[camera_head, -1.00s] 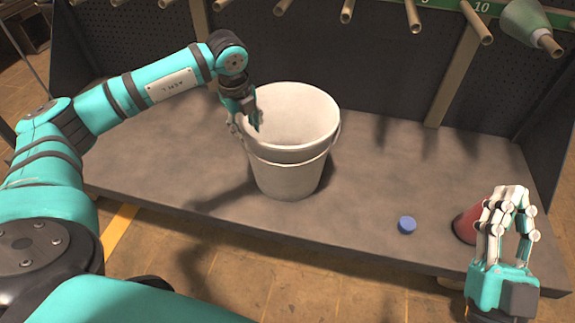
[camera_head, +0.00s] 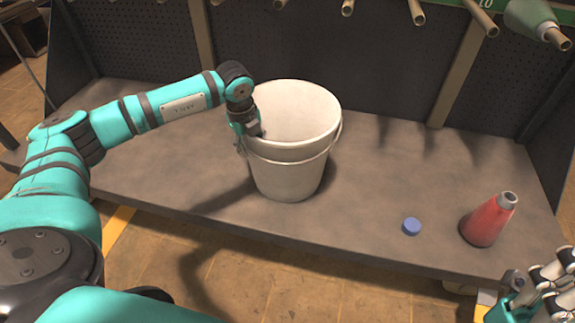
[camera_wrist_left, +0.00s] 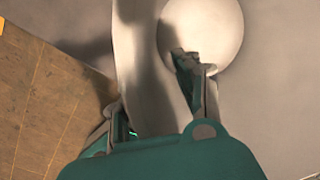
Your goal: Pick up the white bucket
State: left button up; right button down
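The white bucket (camera_head: 290,165) stands upright on the grey bench top, its open mouth facing up and its thin handle hanging at the rim. My left gripper (camera_head: 252,132) is at the bucket's left rim. In the left wrist view, the fingers of my left gripper (camera_wrist_left: 150,95) straddle the wall of the bucket (camera_wrist_left: 133,60), one finger outside and one inside. A gap shows between the inner finger and the rim. The bucket's round floor also shows there. My right gripper (camera_head: 540,285) is at the bottom right corner, partly cut off, away from the bucket.
On the bench top (camera_head: 390,180), a blue cap (camera_head: 411,226) and a red conical bottle (camera_head: 487,220) stand right of the bucket. A dark perforated back panel (camera_head: 370,70) with protruding pegs rises behind. The bench is clear left of the bucket.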

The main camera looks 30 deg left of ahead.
pick_arm(q)
jog(key=shift+f, duration=0.35)
jog(key=shift+c, duration=0.3)
grip_shut()
jog(key=shift+w+r, duration=0.1)
jog(key=shift+r, duration=0.05)
